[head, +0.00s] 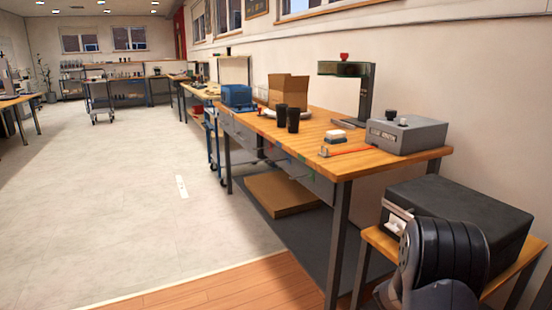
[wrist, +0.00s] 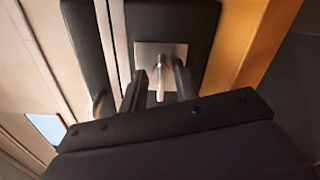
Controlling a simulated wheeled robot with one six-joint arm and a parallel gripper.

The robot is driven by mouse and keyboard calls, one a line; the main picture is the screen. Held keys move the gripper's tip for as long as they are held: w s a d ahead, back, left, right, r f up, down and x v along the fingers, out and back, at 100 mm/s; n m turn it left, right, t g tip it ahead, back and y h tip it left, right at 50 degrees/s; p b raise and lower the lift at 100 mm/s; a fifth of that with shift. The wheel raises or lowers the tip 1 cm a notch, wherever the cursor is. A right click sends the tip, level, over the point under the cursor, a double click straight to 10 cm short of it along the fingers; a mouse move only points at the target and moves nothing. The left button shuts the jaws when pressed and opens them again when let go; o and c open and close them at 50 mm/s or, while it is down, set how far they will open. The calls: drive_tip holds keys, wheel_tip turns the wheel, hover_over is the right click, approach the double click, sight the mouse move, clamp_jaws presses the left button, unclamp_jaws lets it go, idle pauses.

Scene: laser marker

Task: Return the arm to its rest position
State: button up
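My arm (head: 440,262) shows as a dark rounded link at the lower right of the head view, in front of a black box (head: 460,215). My gripper (wrist: 159,70) shows in the wrist view as two dark fingers standing apart. It is open. A thin silver lever (wrist: 160,78) on a square metal plate (wrist: 147,60) lies between the fingers, with a visible gap on each side. The plate is on the dark front of the box (wrist: 195,25). My fingers are hidden from the head view behind the arm link.
The black box stands on a low wooden stand (head: 383,244). A workbench (head: 345,163) beyond it holds a grey control box (head: 405,134), a dark upright machine (head: 364,92), black cups (head: 293,121) and an open carton (head: 288,90). The floor (head: 140,190) to the left is clear.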

drive_tip(key=shift+r+n+p, duration=0.25)
drive_tip(key=shift+n+p, duration=0.15)
drive_tip(key=shift+p, duration=0.4)
drive_tip(key=n+p, duration=0.2)
drive_tip(key=p, duration=0.4)
drive_tip(key=shift+n, duration=0.4)
drive_tip(key=shift+n+p, duration=0.3)
drive_tip(key=shift+p, duration=0.2)
drive_tip(key=shift+f+n+p, duration=0.1)
drive_tip(key=shift+n+p, duration=0.2)
